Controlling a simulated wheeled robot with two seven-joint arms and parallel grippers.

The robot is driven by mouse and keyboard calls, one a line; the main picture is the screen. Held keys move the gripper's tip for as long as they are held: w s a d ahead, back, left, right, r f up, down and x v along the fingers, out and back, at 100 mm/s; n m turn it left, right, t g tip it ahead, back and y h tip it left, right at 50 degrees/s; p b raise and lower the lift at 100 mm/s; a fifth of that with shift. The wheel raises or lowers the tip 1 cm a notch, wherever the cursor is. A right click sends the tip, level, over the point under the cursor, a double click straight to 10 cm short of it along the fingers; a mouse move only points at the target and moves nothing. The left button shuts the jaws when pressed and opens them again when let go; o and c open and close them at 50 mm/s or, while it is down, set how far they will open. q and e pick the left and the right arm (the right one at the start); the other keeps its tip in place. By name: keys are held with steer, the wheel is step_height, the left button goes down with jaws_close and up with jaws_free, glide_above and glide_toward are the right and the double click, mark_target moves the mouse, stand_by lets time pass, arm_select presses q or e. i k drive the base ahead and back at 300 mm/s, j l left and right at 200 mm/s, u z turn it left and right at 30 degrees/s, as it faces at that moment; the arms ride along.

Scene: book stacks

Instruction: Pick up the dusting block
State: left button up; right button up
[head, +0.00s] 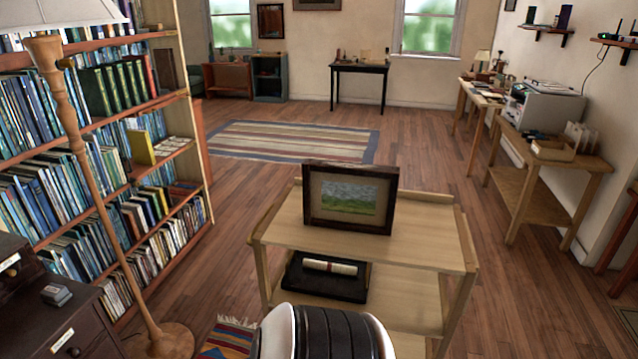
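A small grey block (56,294) with a darker side sits on top of the dark wooden cabinet (35,318) at the lower left. It may be the dusting block, but it is too small to be sure. I see no other thing that clearly looks like a dusting block. Neither of my grippers shows in the head view.
A wooden cart (420,246) ahead holds a framed landscape picture (350,198); a rolled paper (330,266) lies on a black tray (322,285) below. A floor lamp (95,205) stands between the cabinet and full bookshelves (150,235). The floor (425,165) beyond the cart is clear.

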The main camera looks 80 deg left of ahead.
mark_target(54, 294)
steer(key=u, duration=4.4)
steer(key=j, duration=0.15)
